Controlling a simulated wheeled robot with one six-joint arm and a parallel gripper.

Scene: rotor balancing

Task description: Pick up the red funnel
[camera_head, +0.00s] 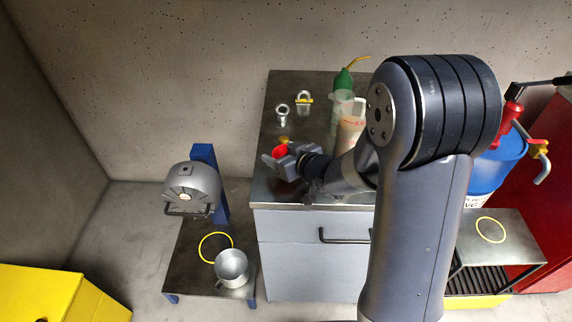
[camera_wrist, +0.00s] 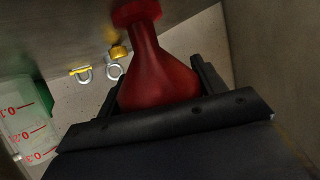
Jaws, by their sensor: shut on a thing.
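The red funnel shows in the wrist view (camera_wrist: 155,75), between the two fingers of my gripper (camera_wrist: 158,90), which is shut on it. In the wrist view its wide part is near the gripper and its narrower end points to the top. In the head view the red funnel (camera_head: 280,151) is a small red patch at my gripper (camera_head: 279,162), over the front left part of the metal-topped cabinet (camera_head: 285,192). My arm comes in from the right. Whether the funnel touches the cabinet top, I cannot tell.
At the left, a low table holds a metal cup (camera_head: 231,266) and a yellow ring. A blue drum (camera_head: 497,165) with a red pump stands right.

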